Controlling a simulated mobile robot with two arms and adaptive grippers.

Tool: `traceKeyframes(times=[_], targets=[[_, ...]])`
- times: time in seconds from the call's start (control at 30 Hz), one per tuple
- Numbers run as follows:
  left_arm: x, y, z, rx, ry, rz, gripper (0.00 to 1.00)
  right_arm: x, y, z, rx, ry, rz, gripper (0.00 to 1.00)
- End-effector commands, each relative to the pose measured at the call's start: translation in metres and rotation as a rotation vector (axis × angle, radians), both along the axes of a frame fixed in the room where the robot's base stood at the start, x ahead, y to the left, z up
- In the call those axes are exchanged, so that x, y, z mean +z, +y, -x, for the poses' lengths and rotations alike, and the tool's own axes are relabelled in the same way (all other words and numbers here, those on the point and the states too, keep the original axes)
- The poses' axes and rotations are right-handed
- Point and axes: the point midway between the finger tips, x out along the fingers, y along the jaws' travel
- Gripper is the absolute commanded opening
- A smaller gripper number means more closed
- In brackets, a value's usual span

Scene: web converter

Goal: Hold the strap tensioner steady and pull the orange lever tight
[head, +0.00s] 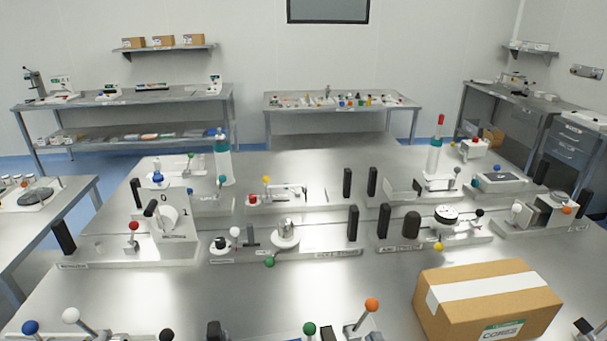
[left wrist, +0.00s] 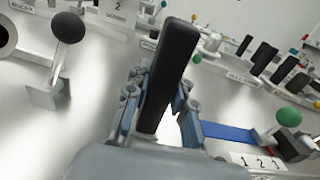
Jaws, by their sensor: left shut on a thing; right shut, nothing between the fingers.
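The orange ball lever (head: 372,304) stands on a metal arm at the bottom edge of the head view, leaning right, with no gripper at it. A black upright handle (left wrist: 166,75) is between the fingers of my left gripper (left wrist: 158,108) in the left wrist view. The gripper is shut on it. A black handle top (head: 214,330) shows at the bottom of the head view, probably the same one. A blue strap (left wrist: 226,132) runs right of the gripper. The rest of the tensioner is hidden or cut off. My right gripper is in neither view.
A green ball lever (head: 309,328) stands left of the orange one. A black ball lever (left wrist: 68,30) is left of my gripper. Blue (head: 30,327) and white (head: 71,316) ball levers stand at front left. A cardboard box (head: 490,305) occupies the front right. More fixtures stand behind.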

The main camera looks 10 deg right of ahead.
Motion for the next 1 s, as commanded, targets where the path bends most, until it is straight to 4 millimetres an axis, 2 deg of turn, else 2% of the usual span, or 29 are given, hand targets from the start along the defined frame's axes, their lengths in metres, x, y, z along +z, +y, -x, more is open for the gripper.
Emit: traceKeyframes(times=[0.03,0.43,0.47,0.57,0.87,1.0], targets=[[-0.007,-0.001,0.003,-0.003,0.018,0.001,0.00,0.001,0.000,0.000,0.000,0.000,0.000,0.00],[-0.004,-0.001,0.003,-0.004,0.016,0.000,0.00,0.002,0.000,0.000,0.000,0.000,0.000,0.00],[-0.004,-0.001,0.002,-0.004,0.016,0.000,0.29,0.002,0.000,0.000,0.000,0.000,0.000,0.00],[-0.003,-0.001,0.002,-0.003,0.013,-0.001,0.50,0.002,0.000,0.000,0.000,0.000,0.000,0.00],[0.001,-0.001,0.002,-0.002,0.007,0.000,0.50,0.003,0.000,0.000,0.000,0.000,0.000,0.00],[0.000,-0.002,0.011,-0.003,0.008,-0.002,0.50,0.003,0.000,0.000,0.000,0.000,0.000,0.00]])
